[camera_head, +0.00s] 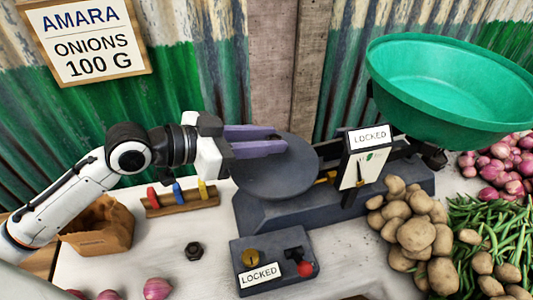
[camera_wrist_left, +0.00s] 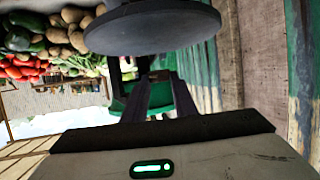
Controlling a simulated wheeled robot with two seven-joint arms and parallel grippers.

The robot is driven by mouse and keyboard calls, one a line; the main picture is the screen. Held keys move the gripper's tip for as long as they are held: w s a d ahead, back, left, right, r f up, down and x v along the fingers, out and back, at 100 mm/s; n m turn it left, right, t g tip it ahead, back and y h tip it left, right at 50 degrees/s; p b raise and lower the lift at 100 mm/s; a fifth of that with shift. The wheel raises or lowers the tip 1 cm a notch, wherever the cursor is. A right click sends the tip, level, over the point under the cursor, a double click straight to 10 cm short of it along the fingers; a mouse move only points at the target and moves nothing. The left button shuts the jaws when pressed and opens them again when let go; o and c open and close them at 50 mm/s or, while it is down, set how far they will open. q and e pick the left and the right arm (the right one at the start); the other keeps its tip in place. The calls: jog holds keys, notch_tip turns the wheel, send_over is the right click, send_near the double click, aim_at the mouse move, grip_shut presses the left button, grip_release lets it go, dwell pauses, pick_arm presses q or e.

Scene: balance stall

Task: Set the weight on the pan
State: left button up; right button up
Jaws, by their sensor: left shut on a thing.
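My left gripper (camera_head: 284,140) reaches in from the left, its purple-grey fingers over the back part of the dark round pan (camera_head: 275,178). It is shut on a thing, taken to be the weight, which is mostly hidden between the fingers. In the left wrist view the fingers (camera_wrist_left: 160,85) point away, with the pan (camera_wrist_left: 150,28) close beside them at the top. I cannot tell whether the held thing touches the pan. A black hexagonal weight-like piece (camera_head: 194,251) lies on the table. My right gripper is not in view.
The scale has a green bowl (camera_head: 445,112) at right and a dial marked LOCKED (camera_head: 364,172). A control box (camera_head: 273,262) also reads LOCKED. A wooden rack (camera_head: 180,199) with coloured pieces, a brown bag (camera_head: 98,228), potatoes (camera_head: 415,235) and beans stand around.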

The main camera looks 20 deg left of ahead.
aim_at(266, 163)
pick_arm(q)
jog(key=shift+f, duration=1.9)
jog(key=shift+f, duration=0.2)
jog(key=o, duration=1.1)
jog(key=shift+c, duration=0.2)
jog(key=shift+r, duration=0.3)
jog(key=b+v, duration=0.1)
jog(key=v, duration=1)
jog(key=shift+s+a, duration=0.2)
jog(key=shift+s, duration=0.2)
